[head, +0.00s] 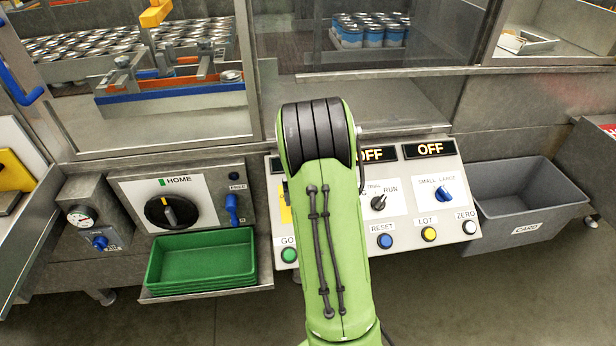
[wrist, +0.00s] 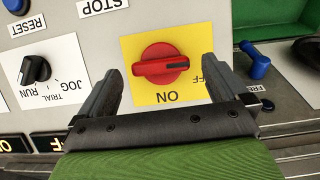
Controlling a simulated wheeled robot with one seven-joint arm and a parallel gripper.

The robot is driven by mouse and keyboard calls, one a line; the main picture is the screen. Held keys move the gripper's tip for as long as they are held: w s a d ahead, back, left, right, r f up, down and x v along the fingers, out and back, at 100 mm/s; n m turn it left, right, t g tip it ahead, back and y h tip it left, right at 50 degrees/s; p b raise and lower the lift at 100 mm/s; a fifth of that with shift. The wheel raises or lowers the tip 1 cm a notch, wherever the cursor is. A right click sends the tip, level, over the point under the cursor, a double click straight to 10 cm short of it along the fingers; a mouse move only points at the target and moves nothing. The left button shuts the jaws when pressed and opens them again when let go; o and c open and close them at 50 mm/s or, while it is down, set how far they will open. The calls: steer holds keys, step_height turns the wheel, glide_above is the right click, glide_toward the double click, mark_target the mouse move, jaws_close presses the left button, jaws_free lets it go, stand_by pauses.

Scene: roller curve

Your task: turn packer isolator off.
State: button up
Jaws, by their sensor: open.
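The packer isolator is a red rotary knob (wrist: 160,65) on a yellow plate (wrist: 134,45) in the wrist view, which looks upside down. Its plate reads ON at the bottom of that picture and has a partly hidden OFF label at the right. The knob's handle lies roughly level in the picture, with a dark mark at its right end. My gripper (wrist: 162,75) is open, one finger on each side of the knob; I cannot tell whether either touches it. In the head view my green arm hides the knob, and only a yellow sliver of the plate (head: 285,212) shows.
The sloped panel also has a JOG/TRIAL/RUN selector (head: 379,203), a SMALL/LARGE selector (head: 444,194), and GO (head: 289,255), RESET (head: 385,241), LOT (head: 429,234) and ZERO (head: 469,227) buttons. A green tray (head: 203,258) stands left, a grey CARD bin (head: 527,207) right.

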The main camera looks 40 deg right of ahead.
step_height(320, 180, up, 12)
steer(key=s+a+p, duration=0.1)
steer(key=p, duration=0.1)
steer(key=shift+s+r, duration=0.2)
steer(key=shift+r, duration=0.05)
